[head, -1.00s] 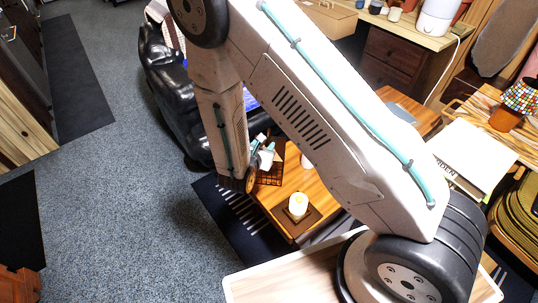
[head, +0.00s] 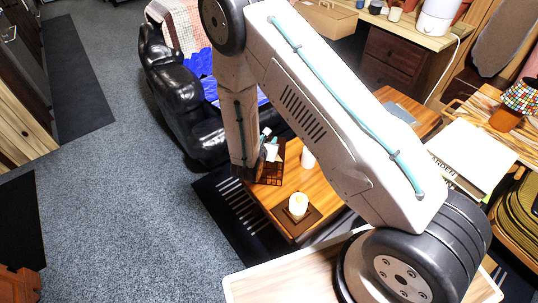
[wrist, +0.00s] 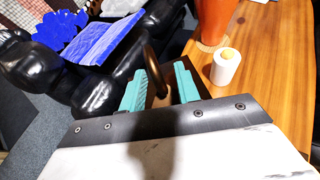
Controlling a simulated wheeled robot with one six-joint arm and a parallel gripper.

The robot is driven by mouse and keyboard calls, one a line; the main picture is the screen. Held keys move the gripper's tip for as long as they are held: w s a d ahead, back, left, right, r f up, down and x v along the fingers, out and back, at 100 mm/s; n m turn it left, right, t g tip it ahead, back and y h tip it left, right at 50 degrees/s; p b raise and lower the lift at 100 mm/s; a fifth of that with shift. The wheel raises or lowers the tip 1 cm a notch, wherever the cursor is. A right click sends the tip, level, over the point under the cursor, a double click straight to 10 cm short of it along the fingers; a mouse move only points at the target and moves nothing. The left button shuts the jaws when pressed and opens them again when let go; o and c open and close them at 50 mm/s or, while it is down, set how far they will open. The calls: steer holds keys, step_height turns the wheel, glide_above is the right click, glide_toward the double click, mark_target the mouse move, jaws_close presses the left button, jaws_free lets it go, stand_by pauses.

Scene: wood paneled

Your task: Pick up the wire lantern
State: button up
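The wire lantern (head: 270,173) is a dark brown wire-framed box on the wooden table, partly hidden behind my arm in the head view. In the wrist view, a brown curved piece (wrist: 152,78), which looks like its handle, stands between the two teal fingers. My gripper (wrist: 160,76) is open, with a finger on each side of that piece; I cannot tell whether either touches it.
A lit white candle (head: 298,203) stands on a dark plate at the table's near corner. A black armchair (head: 180,100) with a blue item is beyond the table.

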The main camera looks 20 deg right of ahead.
jaws_close()
stand_by(1.2)
